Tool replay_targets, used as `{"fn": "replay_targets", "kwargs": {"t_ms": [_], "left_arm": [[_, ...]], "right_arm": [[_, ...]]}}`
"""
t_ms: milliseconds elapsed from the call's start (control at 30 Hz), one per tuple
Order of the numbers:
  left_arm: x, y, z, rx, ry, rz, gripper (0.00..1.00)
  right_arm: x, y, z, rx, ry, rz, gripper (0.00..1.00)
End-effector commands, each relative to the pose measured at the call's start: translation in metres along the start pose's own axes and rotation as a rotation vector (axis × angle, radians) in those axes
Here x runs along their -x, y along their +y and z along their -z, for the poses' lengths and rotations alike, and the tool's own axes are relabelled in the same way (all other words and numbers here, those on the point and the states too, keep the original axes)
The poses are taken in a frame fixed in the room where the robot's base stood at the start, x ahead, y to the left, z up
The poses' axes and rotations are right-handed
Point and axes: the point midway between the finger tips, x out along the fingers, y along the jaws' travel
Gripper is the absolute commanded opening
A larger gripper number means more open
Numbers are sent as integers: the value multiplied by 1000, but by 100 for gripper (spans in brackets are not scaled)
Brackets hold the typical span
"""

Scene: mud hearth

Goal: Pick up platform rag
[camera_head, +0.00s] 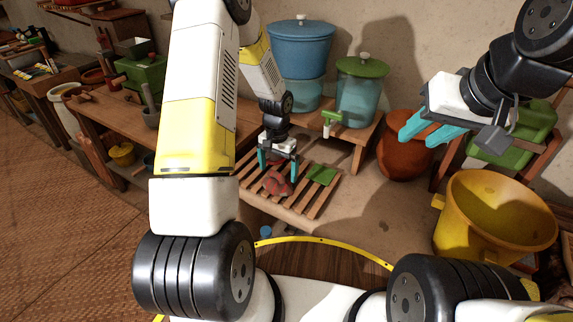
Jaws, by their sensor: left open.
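A crumpled red cloth (277,184) lies on a slatted wooden platform (310,207). A flat green piece (322,174), perhaps also cloth, lies on the slats just right of it. I cannot tell for sure which is the platform rag. My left gripper (278,176) points down at the red cloth, its teal fingers apart, one on each side of the cloth in this view. I cannot tell whether they touch it. My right gripper (426,132) hangs in the air at the right, away from the platform, with nothing visible in it; its finger gap is unclear.
Behind the platform stand a blue lidded container (301,50) and a green-lidded one with a tap (361,90). A yellow bucket (494,218) and an orange-brown pot (404,150) stand to the right. A cluttered wooden bench (108,115) runs left.

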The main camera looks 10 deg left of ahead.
Motion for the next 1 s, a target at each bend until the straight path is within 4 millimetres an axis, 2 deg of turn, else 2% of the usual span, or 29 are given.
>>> {"fn": "replay_targets", "kwargs": {"t_ms": [300,600,667,900,1000], "left_arm": [[-44,-2,3,0,-2,-1,100],[-49,-2,3,1,0,0,100],[-49,-2,3,1,0,0,90],[-49,-2,3,1,0,0,43],[-49,-2,3,1,0,0,40]], "right_arm": [[0,0,0,0,0,0,36],[0,0,0,0,0,0,36],[0,0,0,0,0,0,36],[0,0,0,0,0,0,36],[0,0,0,0,0,0,36]]}}
